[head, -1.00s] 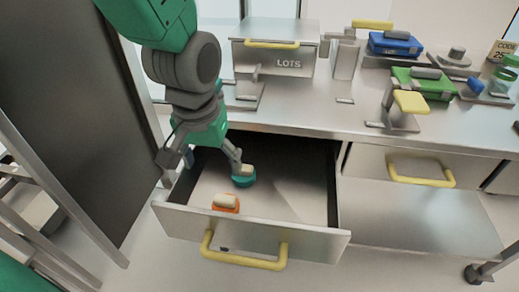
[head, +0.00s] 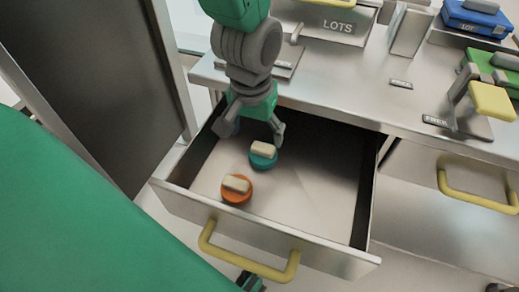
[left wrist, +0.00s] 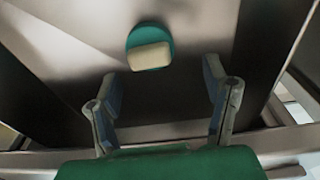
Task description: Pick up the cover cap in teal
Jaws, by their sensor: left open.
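The teal cover cap (head: 263,156), a round disc with a cream block-shaped grip on top, lies in the open drawer. It also shows in the left wrist view (left wrist: 148,36), ahead of and between the lines of my fingers. My left gripper (head: 252,138) is open, with its fingers spread and reaching down into the drawer just behind the cap. In the left wrist view the open fingers (left wrist: 163,80) are empty and apart from the cap.
An orange cap (head: 236,191) with a cream grip lies nearer the drawer front. The open drawer (head: 318,232) has side walls and a yellow handle (head: 245,262). The counter above holds a LOTS bin (head: 335,24), a blue case (head: 478,18) and a green case (head: 490,68). Right of the caps the drawer is bare.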

